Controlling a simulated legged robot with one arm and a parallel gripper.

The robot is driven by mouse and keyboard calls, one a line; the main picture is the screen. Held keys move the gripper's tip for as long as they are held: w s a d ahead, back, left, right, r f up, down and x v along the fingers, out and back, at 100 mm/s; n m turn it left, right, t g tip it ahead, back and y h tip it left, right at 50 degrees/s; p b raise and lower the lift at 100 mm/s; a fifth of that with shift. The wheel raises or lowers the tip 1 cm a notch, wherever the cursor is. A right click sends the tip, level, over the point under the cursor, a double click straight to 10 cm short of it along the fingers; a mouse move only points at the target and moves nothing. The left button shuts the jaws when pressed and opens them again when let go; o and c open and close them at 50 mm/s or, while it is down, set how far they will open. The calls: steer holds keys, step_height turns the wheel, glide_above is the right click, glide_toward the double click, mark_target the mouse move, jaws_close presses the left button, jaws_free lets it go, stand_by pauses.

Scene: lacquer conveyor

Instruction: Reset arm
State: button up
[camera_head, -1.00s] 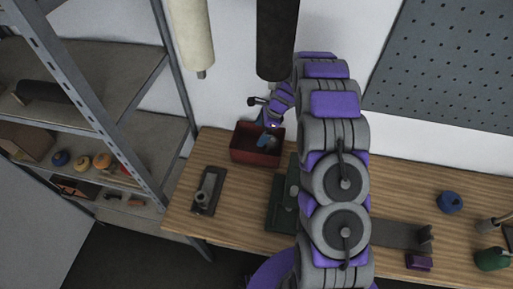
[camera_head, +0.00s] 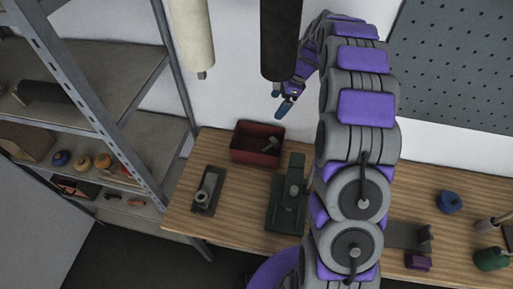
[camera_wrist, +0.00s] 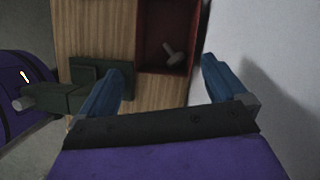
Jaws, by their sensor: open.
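My gripper (camera_head: 281,101) is raised in front of the wall, above and to the right of a red bin on the wooden workbench. In the wrist view my gripper (camera_wrist: 163,90) shows two blue fingers spread wide apart with nothing between them. The red bin (camera_head: 240,155) holds a grey hammer-like tool (camera_head: 270,144). The tool also shows inside the bin in the wrist view (camera_wrist: 173,53). My arm hides part of the bench's middle.
A dark green vise-like device (camera_head: 284,215) stands right of a small metal fixture (camera_head: 205,194) on the workbench (camera_head: 180,215). A blue roll (camera_head: 450,202), a purple block (camera_head: 418,262) and a green container (camera_head: 490,259) are at right. A dark roll (camera_head: 283,40) hangs near my gripper.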

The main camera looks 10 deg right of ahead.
steer(key=shift+d+r, duration=0.5)
steer(key=shift+d, duration=0.2)
